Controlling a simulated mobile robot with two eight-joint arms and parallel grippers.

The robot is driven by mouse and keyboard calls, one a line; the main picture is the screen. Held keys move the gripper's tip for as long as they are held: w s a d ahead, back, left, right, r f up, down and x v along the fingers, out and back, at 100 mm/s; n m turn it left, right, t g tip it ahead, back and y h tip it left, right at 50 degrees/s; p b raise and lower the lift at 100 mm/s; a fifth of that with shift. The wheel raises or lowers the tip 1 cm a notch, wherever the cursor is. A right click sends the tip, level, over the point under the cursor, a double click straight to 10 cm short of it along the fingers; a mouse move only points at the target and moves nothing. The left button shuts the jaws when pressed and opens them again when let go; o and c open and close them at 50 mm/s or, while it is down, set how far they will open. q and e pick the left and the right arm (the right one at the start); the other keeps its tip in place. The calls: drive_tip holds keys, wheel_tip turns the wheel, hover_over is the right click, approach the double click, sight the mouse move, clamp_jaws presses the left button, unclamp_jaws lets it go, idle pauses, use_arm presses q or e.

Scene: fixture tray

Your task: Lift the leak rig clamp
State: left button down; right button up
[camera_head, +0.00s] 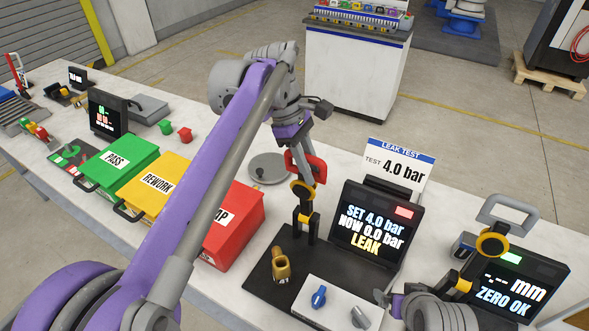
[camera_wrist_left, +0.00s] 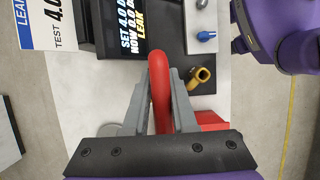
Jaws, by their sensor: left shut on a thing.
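The leak rig clamp has a red handle (camera_head: 319,170) above a yellow and black joint and a dark upright. It stands at the back of the dark leak rig base (camera_head: 262,284). My left gripper (camera_head: 300,163) comes down from above and is shut on the red handle. In the left wrist view the red handle (camera_wrist_left: 159,82) runs between the two grey fingers of the left gripper (camera_wrist_left: 167,82). A brass fitting (camera_head: 281,267) stands on the base in front of the clamp. My right arm shows at the lower right; its jaws are not clear.
The leak test screen (camera_head: 376,225) reads LEAK, right of the clamp. A control box with a blue knob (camera_head: 319,296) is in front. Green (camera_head: 118,160), yellow (camera_head: 160,182) and red (camera_head: 240,226) bins stand left. A grey disc (camera_head: 268,167) lies behind.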

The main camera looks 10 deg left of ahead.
use_arm(q)
drive_tip(key=w, duration=0.1)
drive_tip(key=w+d, duration=0.1)
drive_tip(key=shift+w, duration=0.4)
drive_tip(key=shift+w+d+f+p, duration=0.15)
drive_tip(key=shift+w+d, duration=0.1)
drive_tip(key=shift+w, duration=0.4)
drive_tip(key=shift+w+d+r+p, duration=0.15)
drive_tip(key=shift+w+d, duration=0.1)
drive_tip(key=shift+w, duration=0.4)
drive_tip(key=shift+f, duration=0.1)
drive_tip(key=c, duration=0.8)
unclamp_jaws()
drive_tip(key=shift+o, duration=0.2)
drive_tip(key=shift+w, duration=0.1)
drive_tip(key=v, duration=1)
drive_tip(key=shift+a+r, duration=0.15)
drive_tip(key=shift+r, duration=0.2)
